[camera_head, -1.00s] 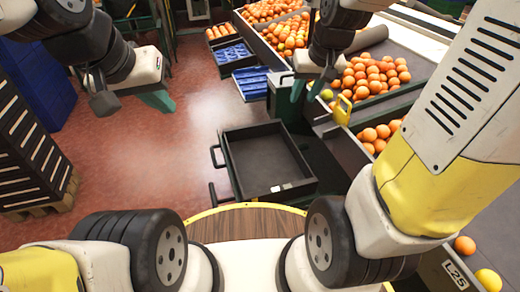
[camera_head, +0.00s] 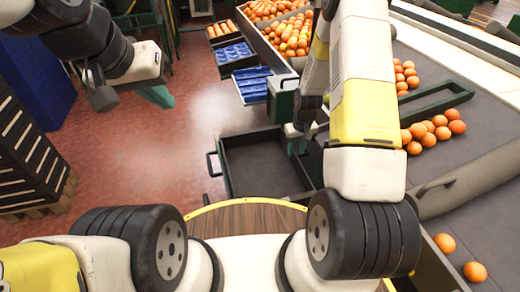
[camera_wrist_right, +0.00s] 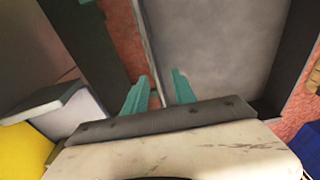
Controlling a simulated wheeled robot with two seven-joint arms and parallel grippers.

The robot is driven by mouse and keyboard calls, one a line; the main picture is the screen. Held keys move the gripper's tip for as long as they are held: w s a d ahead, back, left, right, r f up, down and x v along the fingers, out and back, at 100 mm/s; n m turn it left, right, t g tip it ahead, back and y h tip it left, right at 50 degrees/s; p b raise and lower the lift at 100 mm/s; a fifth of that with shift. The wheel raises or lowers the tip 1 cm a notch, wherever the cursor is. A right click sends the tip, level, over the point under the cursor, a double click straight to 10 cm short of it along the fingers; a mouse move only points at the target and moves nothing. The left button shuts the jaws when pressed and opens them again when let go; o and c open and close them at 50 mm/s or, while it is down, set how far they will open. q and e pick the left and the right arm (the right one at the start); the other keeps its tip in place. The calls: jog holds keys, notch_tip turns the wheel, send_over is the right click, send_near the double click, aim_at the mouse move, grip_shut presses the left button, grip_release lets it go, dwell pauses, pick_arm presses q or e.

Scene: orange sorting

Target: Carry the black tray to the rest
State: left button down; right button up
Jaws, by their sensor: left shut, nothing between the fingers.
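The black tray (camera_head: 262,168) lies in front of me, with a handle on its left side. My right arm hides part of its right side. My right gripper (camera_head: 299,147) is at the tray's right side. In the right wrist view, its two teal fingers (camera_wrist_right: 160,90) are apart, and the thin edge of the tray wall (camera_wrist_right: 148,50) runs between them. I cannot tell whether either finger touches the wall. The tray's grey floor (camera_wrist_right: 215,45) looks empty there. My left gripper (camera_head: 158,97) is shut and empty, up at the left, well away from the tray.
Oranges (camera_head: 437,129) lie on the grey belt (camera_head: 470,175) at the right. Blue trays (camera_head: 252,84) and bins of oranges (camera_head: 288,38) stand at the back. A dark slatted crate (camera_head: 28,150) stands at the left. The red floor (camera_head: 140,150) between is open.

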aim_at(296, 156)
jog(key=f, duration=0.4)
jog(key=w+f, duration=0.1)
jog(key=f, duration=0.1)
jog(key=shift+d, duration=0.3)
grip_shut()
dwell(1.0)
